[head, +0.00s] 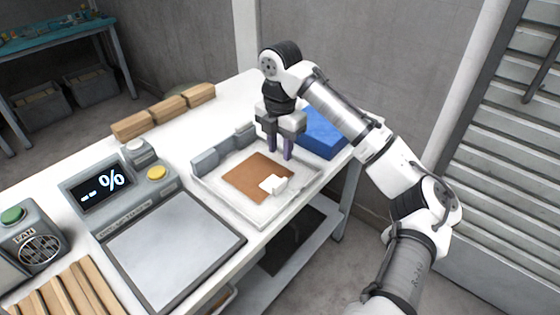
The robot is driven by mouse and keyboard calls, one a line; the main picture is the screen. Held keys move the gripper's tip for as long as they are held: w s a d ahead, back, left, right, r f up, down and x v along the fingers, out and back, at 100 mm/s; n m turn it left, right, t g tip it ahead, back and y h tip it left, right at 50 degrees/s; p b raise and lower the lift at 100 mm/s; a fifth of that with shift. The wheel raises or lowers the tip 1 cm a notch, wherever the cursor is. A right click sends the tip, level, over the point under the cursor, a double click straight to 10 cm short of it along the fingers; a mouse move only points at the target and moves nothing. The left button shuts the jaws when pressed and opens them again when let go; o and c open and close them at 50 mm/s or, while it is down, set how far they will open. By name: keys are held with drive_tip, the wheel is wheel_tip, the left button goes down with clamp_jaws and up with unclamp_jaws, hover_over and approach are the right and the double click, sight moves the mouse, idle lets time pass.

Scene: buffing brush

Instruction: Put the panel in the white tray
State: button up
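The white tray (256,218) sits on the bench right of centre. A flat brown panel (249,178) lies inside it, with a small white block (272,186) at the panel's near right part. My gripper (280,154) points down over the back of the tray, behind the panel. Its two dark purple fingers stand apart with a gap, and I see nothing between them. I cannot tell how high the fingertips are above the tray.
A blue block or pad (325,138) lies right of my gripper. Grey blocks (207,161) stand along the tray's left side. A grey plate (174,249) with a display box (98,190) is at left. Wooden blocks (168,110) line the back; wooden slats (66,298) lie front left.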

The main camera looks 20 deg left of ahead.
drive_tip(key=shift+r, duration=0.65)
